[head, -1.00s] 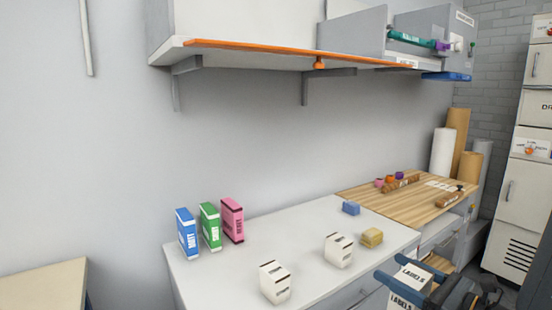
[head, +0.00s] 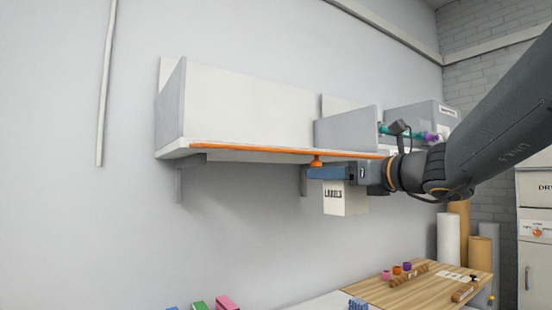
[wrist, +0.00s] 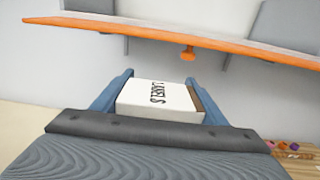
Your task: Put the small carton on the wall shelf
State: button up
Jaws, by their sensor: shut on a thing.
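The small carton (head: 345,199) is a white box marked "LABELS". My gripper (head: 330,173) is shut on it, and the carton hangs below the fingers in the head view. In the wrist view the carton (wrist: 158,98) sits between the two blue fingers (wrist: 155,95). The wall shelf (head: 250,152) is a pale board with an orange front edge. In the wrist view its orange edge (wrist: 120,31) crosses above and beyond the carton.
An orange knob (head: 317,161) hangs under the shelf's edge. The shelf's left bay is empty between its grey left end panel (head: 171,105) and a grey divider (head: 347,132). Teal and purple items and a grey box (head: 420,117) stand at the right. A wooden worktop (head: 420,287) lies below.

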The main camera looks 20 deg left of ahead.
jog(key=w+a+r, duration=0.1)
jog(key=a+r, duration=0.2)
jog(key=r, duration=0.6)
jog(key=w+a+r, duration=0.1)
jog(key=a+r, duration=0.3)
jog(key=r, duration=0.5)
jog(key=w+a+r, duration=0.1)
jog(key=a+r, duration=0.3)
jog(key=r, duration=0.5)
jog(key=shift+w+r, duration=0.35)
jog(key=shift+r, duration=0.05)
